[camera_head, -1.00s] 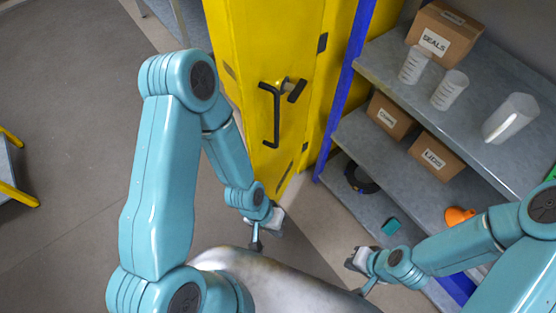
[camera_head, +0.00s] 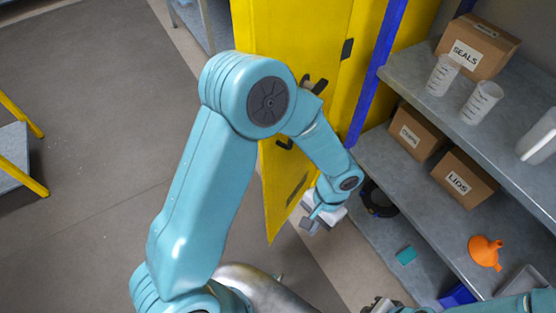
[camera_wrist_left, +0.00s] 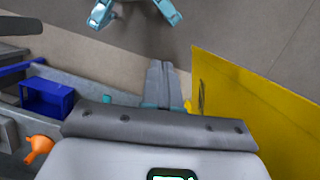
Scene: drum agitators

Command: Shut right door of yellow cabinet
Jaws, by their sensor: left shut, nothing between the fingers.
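The yellow cabinet's door panel (camera_head: 286,45) fills the upper middle of the head view, with a lower corner pointing toward me. Its black handle (camera_head: 315,85) is mostly hidden behind my left arm. How far the door stands open is hard to tell. My left gripper (camera_head: 311,223) is shut and empty, low and right of the panel's lower edge. In the left wrist view, its fingers (camera_wrist_left: 165,84) lie together and the yellow panel (camera_wrist_left: 262,112) stands close on their right; contact cannot be told. My right gripper (camera_head: 379,304) is cut off at the bottom edge.
A grey shelf unit (camera_head: 440,205) with a blue post (camera_head: 378,70) stands right of the cabinet. It holds boxes marked SEALS (camera_head: 478,47) and LIDS (camera_head: 455,177), beakers and an orange funnel (camera_head: 485,251). Open floor (camera_head: 90,115) lies left; a yellow-legged stand (camera_head: 12,160) is at the far left.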

